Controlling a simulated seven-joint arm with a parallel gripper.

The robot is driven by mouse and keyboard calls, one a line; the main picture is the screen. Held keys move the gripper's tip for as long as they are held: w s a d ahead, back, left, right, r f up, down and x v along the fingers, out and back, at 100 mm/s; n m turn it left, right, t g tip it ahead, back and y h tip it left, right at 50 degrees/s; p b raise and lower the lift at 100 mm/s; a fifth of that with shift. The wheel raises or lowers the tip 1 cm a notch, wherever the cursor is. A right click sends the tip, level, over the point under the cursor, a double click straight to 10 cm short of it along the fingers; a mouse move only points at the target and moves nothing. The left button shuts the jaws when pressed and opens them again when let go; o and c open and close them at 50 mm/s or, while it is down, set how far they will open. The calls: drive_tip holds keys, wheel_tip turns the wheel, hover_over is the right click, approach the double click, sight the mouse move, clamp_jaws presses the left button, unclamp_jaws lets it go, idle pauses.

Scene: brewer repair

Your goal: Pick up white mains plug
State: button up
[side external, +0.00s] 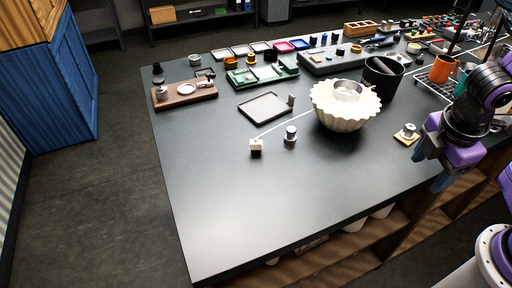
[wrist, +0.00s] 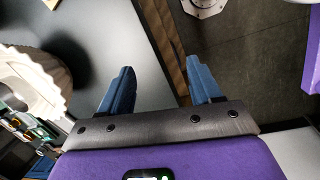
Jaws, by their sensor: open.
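The white mains plug (side external: 256,145) is a small white block with a dark lower part, on the dark bench left of centre in the side view. A thin white cable (side external: 285,126) runs from it toward the white fluted brewer bowl (side external: 346,105). The bowl also shows at the left of the wrist view (wrist: 38,85). My gripper (side external: 430,178) is at the bench's right front edge, far to the right of the plug. In the wrist view my gripper (wrist: 158,68) has its blue fingers apart with nothing between them. The plug is not visible in the wrist view.
A small metal cylinder (side external: 291,134) stands close right of the plug. A grey tray (side external: 266,107) lies behind it. A yellow-based part (side external: 406,134) sits near my gripper. The bench (side external: 225,210) in front of the plug is clear.

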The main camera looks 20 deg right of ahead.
drive_tip(key=w+a+f+n+t+h, duration=0.2)
drive_tip(key=w+a+n+t+h, duration=0.2)
drive_tip(key=w+a+n, duration=0.55)
drive_tip(key=n+t, duration=0.6)
drive_tip(key=t, duration=0.1)
approach(256, 147)
drive_tip(key=x, duration=0.4)
drive_tip(key=shift+d+f, duration=0.15)
drive_tip(key=shift+f, duration=0.1)
drive_tip(key=shift+x, duration=3.2)
drive_tip(key=shift+w+r, duration=0.1)
drive_tip(key=shift+r, duration=0.1)
drive_tip(key=c, duration=1)
